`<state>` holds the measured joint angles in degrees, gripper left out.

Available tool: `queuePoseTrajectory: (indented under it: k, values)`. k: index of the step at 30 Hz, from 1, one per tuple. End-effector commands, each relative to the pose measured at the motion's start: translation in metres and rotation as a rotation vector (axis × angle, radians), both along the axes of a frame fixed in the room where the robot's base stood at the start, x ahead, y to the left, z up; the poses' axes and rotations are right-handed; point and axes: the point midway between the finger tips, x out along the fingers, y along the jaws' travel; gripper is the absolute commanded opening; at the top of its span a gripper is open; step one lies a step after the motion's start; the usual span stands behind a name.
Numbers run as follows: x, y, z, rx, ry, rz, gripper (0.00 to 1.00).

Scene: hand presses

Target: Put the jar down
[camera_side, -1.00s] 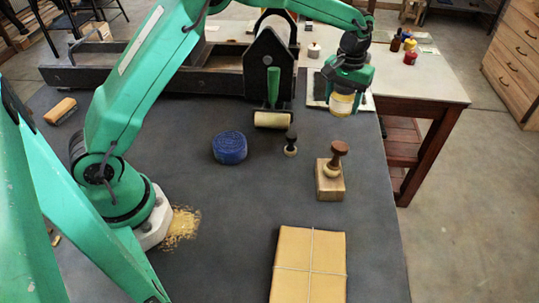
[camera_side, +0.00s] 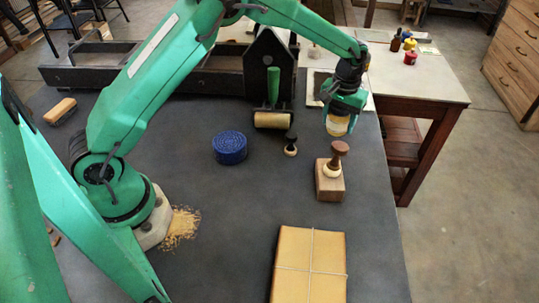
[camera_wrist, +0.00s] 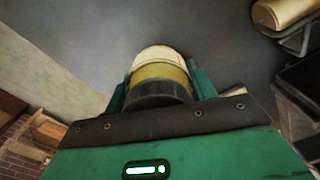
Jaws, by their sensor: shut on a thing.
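The jar (camera_side: 337,126) has a pale and yellowish body and hangs at the lower end of my gripper (camera_side: 342,108) in the side view. My gripper is shut on it, with a green finger on each side. In the wrist view the jar (camera_wrist: 160,72) shows a cream end, a yellow-brown band and a dark ribbed band, between the fingers (camera_wrist: 160,88). The jar looks held above the dark table mat (camera_side: 380,230), near its right edge; the exact gap beneath it is unclear.
A wooden-handled stamp on a block (camera_side: 330,180) stands just below the jar in the picture. A small dark-knobbed stamp (camera_side: 290,145), a blue round tin (camera_side: 229,147) and a roller (camera_side: 273,120) stand to the left. A tied parcel (camera_side: 308,265) lies in front. The mat between the tin and parcel is clear.

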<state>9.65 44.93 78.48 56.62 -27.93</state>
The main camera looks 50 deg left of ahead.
Motion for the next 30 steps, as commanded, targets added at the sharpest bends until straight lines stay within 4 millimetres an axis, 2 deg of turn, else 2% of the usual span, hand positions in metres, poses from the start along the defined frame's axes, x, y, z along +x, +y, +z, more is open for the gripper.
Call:
queuePoseTrajectory:
  k: [12,26,27,30]
  values:
    - [0.000,0.000,-0.035,0.000,0.000,0.000,0.26]
    - [0.000,0.000,-0.039,-0.001,-0.001,0.000,0.26]
    - [0.000,0.000,-0.040,0.000,0.000,0.000,0.59]
    - [0.000,0.000,-0.040,0.000,0.000,0.000,0.77]
